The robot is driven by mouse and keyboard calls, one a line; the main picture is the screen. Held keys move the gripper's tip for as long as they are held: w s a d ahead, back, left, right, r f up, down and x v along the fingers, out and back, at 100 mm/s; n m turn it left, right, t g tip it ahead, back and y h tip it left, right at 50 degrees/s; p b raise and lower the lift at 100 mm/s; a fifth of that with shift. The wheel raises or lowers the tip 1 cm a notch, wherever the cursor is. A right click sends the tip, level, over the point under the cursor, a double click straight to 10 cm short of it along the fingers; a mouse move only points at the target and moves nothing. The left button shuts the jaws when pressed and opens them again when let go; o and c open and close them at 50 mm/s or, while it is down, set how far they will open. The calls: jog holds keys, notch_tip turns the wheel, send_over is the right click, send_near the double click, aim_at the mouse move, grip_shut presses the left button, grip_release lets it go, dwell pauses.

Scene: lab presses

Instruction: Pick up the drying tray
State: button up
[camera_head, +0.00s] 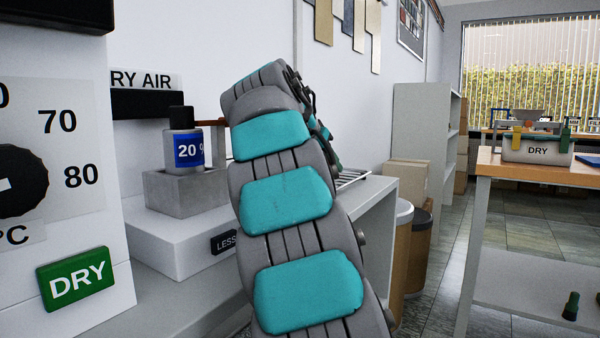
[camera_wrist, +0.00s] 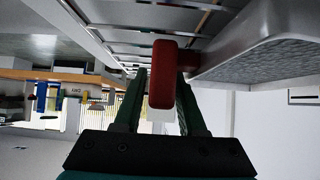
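In the wrist view the drying tray appears to be the pale metal body with a grey speckled face (camera_wrist: 262,52) at the upper right. A red handle (camera_wrist: 162,72) stands out beside it. My gripper (camera_wrist: 162,88) has its two dark green fingers apart, one on each side of the handle. I see a slim gap at the left finger; contact at the right is unclear. In the head view my teal and grey arm hides my gripper and most of the tray area. A reddish bar (camera_head: 212,123) shows just left of the arm.
A wire rack (camera_head: 353,180) shows right of my arm on the white bench (camera_head: 378,200); bars also cross the wrist view (camera_wrist: 150,32). A 20 % bottle (camera_head: 182,146) stands on a grey block (camera_head: 186,192). A DRY bin (camera_head: 537,150) sits on the table at right.

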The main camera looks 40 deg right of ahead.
jog(key=shift+w+d+f, duration=0.1)
jog(key=shift+d+f, duration=0.1)
grip_shut()
jog(key=shift+r, duration=0.1)
dwell(0.4)
